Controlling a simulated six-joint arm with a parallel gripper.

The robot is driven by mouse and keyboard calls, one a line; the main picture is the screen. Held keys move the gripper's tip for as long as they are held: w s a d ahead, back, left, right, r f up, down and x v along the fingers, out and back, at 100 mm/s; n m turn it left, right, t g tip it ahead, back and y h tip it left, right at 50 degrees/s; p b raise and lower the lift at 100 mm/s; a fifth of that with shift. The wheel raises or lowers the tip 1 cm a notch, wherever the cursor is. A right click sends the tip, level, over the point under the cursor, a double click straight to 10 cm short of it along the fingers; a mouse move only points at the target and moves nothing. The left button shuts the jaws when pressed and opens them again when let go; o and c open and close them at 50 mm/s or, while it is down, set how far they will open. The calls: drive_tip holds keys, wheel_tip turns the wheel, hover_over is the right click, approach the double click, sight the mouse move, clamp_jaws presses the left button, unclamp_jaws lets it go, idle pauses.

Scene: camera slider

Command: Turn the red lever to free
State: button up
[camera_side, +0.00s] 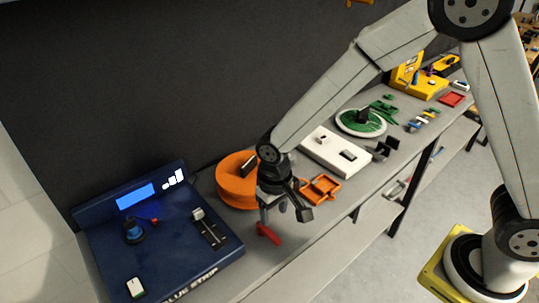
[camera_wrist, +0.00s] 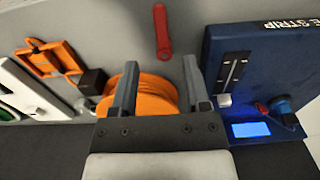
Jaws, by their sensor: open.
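My gripper (camera_side: 276,210) is open and empty above the bench, just right of the blue console (camera_side: 180,262). In the wrist view its fingers (camera_wrist: 161,62) are spread apart, with an orange round drum behind them. A small red lever (camera_side: 154,222) sticks out beside a dark blue knob (camera_side: 133,232) on the console. In the wrist view this red lever (camera_wrist: 262,108) is right of the gripper, next to the knob (camera_wrist: 284,104). A separate red handle-shaped piece (camera_side: 268,233) lies on the bench beneath my gripper and shows beyond the fingertips in the wrist view (camera_wrist: 161,32). Lever markings are unreadable.
The orange drum (camera_side: 236,188) stands close behind my gripper. An orange tray (camera_side: 321,189) and white box (camera_side: 337,151) lie to the right.

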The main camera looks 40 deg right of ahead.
sight(273, 236)
drive_tip(key=shift+f, duration=0.25)
drive_tip(key=shift+f, duration=3.7)
clamp_jaws()
drive_tip(key=shift+a, duration=0.1)
